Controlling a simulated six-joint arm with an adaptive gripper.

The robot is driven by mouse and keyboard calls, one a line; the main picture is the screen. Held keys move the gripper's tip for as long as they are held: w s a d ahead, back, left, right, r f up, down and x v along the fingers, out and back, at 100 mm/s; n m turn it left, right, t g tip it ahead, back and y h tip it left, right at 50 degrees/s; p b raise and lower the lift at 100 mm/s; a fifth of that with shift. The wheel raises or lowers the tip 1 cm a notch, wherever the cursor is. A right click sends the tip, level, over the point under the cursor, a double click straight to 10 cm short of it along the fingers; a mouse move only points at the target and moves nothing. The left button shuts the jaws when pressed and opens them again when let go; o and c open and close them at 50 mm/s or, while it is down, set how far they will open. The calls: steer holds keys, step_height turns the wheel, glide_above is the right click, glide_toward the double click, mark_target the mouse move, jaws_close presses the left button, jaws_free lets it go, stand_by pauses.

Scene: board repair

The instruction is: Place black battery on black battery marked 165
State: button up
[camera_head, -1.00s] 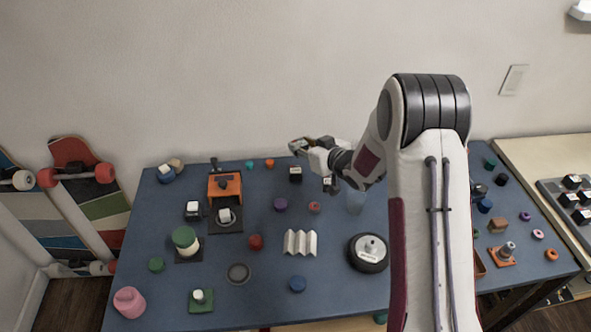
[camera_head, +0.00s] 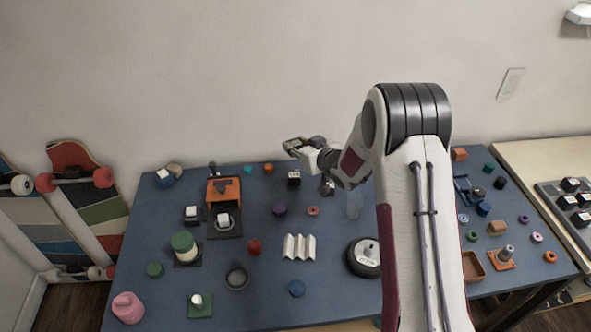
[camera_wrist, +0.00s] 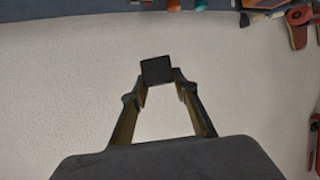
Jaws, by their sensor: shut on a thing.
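A dark, square-faced block, the black battery (camera_wrist: 156,70), sits between the fingertips of my gripper (camera_wrist: 159,80) in the wrist view. The fingers are shut on it, and its face is plain from this side. In the head view my gripper (camera_head: 292,147) is raised by the wall, above the back edge of the table. Below it, a black block with a pale label (camera_head: 294,178) stands near that edge, apart from the gripper. Its marking is too small to read, so I cannot tell whether it is the battery marked 165.
The blue table (camera_head: 330,270) holds many small parts. An orange-and-black device (camera_head: 223,190) stands to the left, a black wheel (camera_head: 362,262) to the right, and a white folded piece (camera_head: 299,247) in front. The wall (camera_head: 230,80) is close behind the gripper.

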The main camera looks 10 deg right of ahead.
steer(key=shift+f, duration=2.55)
steer(key=shift+f, duration=0.15)
steer(key=shift+f, duration=1.75)
steer(key=shift+f, duration=0.1)
steer(key=o, duration=1.2)
steer(key=shift+c, duration=0.2)
steer(key=v, duration=1.2)
steer(key=shift+d, duration=0.1)
